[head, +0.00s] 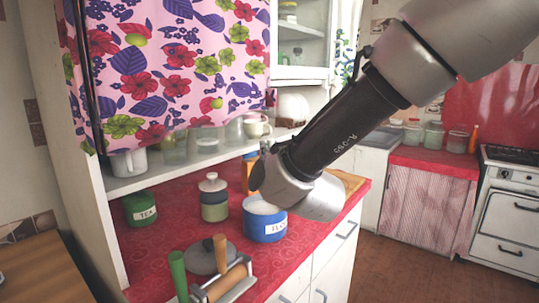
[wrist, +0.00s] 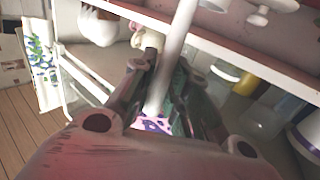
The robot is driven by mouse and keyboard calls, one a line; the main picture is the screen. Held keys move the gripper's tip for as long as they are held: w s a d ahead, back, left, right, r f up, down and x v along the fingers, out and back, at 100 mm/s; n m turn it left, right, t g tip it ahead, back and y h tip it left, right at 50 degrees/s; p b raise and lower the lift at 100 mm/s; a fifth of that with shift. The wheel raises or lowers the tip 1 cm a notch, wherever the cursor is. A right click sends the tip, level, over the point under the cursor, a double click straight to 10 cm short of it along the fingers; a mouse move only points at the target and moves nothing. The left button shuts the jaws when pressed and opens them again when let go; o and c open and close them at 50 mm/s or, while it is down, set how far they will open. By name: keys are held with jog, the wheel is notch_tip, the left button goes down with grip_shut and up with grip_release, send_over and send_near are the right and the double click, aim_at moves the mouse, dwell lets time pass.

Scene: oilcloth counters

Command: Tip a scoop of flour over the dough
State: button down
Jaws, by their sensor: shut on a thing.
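My gripper (head: 266,176) is over the red counter (head: 165,238), just above and behind the blue flour canister (head: 266,228), which is open with pale contents showing. In the wrist view my gripper (wrist: 166,78) is shut on a pale, straight rod (wrist: 178,40), which looks like the scoop's handle. A wooden board (head: 350,184) shows partly behind my arm at the counter's right. I cannot make out the dough in either view.
A green tea canister (head: 140,208) and a lidded jar (head: 214,202) stand left of the flour. A rack with wooden-handled tools (head: 222,284) is at the front. A shelf with cups (head: 190,166) and a flowered curtain (head: 165,60) are behind.

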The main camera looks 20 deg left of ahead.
jog(key=shift+s+a+f, duration=0.1)
jog(key=shift+a+f, duration=0.05)
jog(key=shift+f, duration=4.95)
jog(key=shift+r, duration=0.1)
jog(key=shift+r, duration=4.2)
